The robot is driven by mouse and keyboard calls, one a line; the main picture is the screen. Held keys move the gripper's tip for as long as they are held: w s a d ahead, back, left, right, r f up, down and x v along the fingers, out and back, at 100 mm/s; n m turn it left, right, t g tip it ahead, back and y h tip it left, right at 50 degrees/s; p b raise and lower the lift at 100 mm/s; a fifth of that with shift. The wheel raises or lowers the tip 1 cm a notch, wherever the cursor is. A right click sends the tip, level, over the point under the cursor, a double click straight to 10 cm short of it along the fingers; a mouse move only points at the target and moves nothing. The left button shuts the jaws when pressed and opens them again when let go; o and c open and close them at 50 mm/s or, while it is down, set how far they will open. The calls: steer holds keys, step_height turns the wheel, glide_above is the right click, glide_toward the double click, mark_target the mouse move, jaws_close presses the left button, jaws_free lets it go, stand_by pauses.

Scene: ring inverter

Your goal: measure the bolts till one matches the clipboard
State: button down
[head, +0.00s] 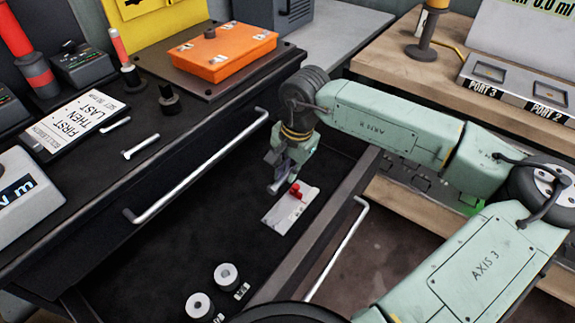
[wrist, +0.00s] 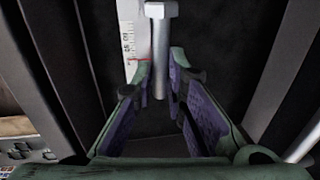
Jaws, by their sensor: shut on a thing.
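My gripper (head: 277,178) hangs over the open black drawer, fingers down. In the wrist view its fingers (wrist: 161,65) are shut on a silver bolt (wrist: 160,45), whose head points toward the top of the picture. A pale measuring plate (head: 276,221) with a red part (head: 295,190) lies on the drawer floor just below the gripper; its scale (wrist: 132,40) shows beside the bolt in the wrist view. I cannot tell whether they touch. The clipboard (head: 85,119) lies on the bench top at left. Two more silver bolts (head: 115,124) (head: 141,146) lie beside it.
Two round metal pieces (head: 226,275) (head: 199,305) with small tags sit in the drawer's near end. The drawer's long handle (head: 345,245) runs along its front. An orange box (head: 222,52) stands on the bench. A wooden bench (head: 400,65) is at right. The drawer's middle is clear.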

steer(key=b, duration=0.4)
glide_above(286, 206)
steer(key=f, duration=0.8)
steer(key=shift+s+d+f, duration=0.1)
steer(key=shift+s+d, duration=0.1)
steer(key=shift+s, duration=0.05)
step_height(286, 206, down, 3)
steer(key=b, duration=0.3)
steer(key=shift+b, duration=0.3)
steer(key=c, duration=1.5)
jaws_free()
steer(key=shift+c, duration=0.2)
step_height(286, 206, up, 12)
steer(key=s+d, duration=0.1)
steer(key=shift+d, duration=0.3)
